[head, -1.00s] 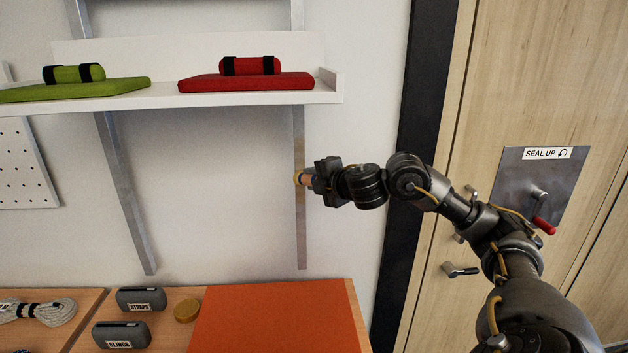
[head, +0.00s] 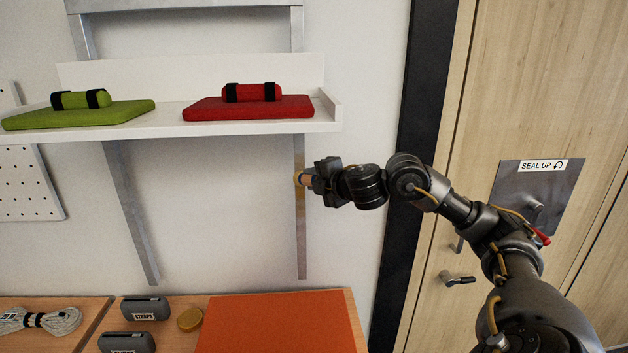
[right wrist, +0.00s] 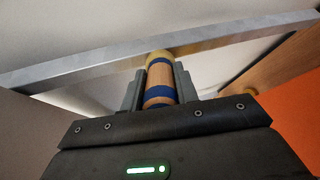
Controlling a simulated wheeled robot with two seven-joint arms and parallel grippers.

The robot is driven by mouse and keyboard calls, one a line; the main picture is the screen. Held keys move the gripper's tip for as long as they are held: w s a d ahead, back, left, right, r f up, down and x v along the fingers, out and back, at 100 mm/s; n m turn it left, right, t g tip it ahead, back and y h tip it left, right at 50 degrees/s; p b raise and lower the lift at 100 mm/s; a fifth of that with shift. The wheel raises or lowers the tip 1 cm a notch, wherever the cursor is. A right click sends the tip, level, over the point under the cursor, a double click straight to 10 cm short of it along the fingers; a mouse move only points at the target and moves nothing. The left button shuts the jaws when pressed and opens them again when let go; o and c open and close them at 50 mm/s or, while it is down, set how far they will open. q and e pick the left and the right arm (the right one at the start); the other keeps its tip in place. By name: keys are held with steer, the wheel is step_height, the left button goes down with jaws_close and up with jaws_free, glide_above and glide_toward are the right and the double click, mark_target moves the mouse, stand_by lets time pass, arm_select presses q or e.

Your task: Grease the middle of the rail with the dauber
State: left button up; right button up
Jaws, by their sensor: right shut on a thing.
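My right gripper (head: 309,178) is shut on the dauber (head: 301,179). In the right wrist view, the dauber (right wrist: 160,88) is a wooden cylinder with blue bands and a yellowish tip between the fingers (right wrist: 160,92). Its tip meets the metal rail (right wrist: 100,68), or is very close to it; exact contact is hard to tell. In the head view this rail (head: 302,255) is the right-hand upright below the shelf. A yellow-brown tint shows on the rail just below the dauber. My left gripper is not in view.
A white shelf (head: 170,130) above holds a green pad (head: 80,115) and a red pad (head: 250,107), each with a roll. Below are an orange mat (head: 280,325), dark cases (head: 145,309), a round tin (head: 190,319) and rope (head: 40,321). A cabinet with handles stands right.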

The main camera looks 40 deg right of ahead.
step_height(320, 180, up, 2)
steer(key=shift+r+p, duration=0.1)
steer(key=shift+p, duration=0.95)
steer(key=shift+r, duration=2.15)
steer(key=s+a, duration=0.3)
steer(key=s, duration=0.1)
steer(key=shift+s+a, duration=0.35)
steer(key=shift+s, duration=0.05)
steer(key=shift+s+a, duration=0.95)
steer(key=shift+s, duration=0.3)
